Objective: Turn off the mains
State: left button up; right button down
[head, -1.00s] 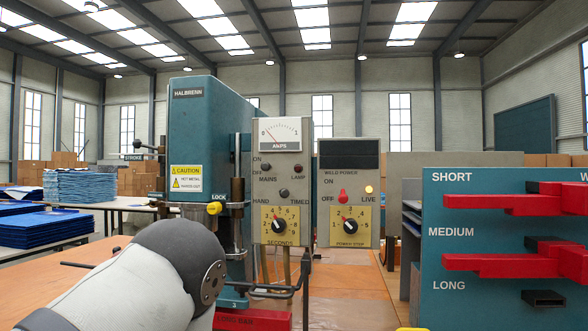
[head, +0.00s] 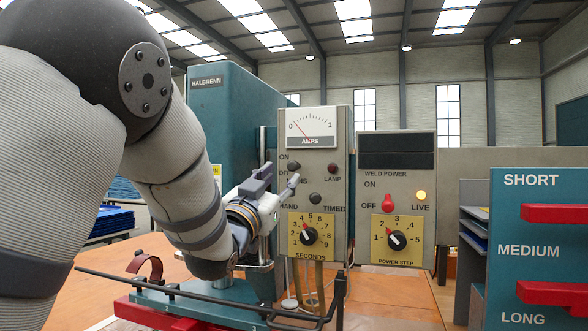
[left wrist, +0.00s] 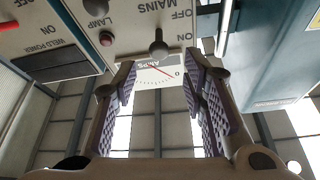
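The mains switch (head: 294,166) is a small dark-knobbed lever on the grey control panel (head: 342,150), below the amps meter (head: 311,127). In the left wrist view its knob (left wrist: 158,48) shows beside the upside-down MAINS lettering, near the gap between my fingertips. My left gripper (head: 282,175) is open and empty, close in front of the panel at the switch. Its two fingers also show spread in the left wrist view (left wrist: 160,72). The lamp (head: 332,168) right of the switch looks dark red. My right gripper is out of view.
A weld power box (head: 396,150) stands right, with a red switch (head: 388,203) and a lit amber LIVE lamp (head: 421,194). The teal machine body (head: 222,120) is left of the panel. A teal rack with red bars (head: 570,213) is far right.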

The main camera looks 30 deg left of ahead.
aim_at(291, 169)
pick_arm(q)
jog(key=x, duration=0.7)
jog(key=shift+w+f, duration=0.25)
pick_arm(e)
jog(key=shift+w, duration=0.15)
pick_arm(q)
jog(key=shift+c, duration=0.6)
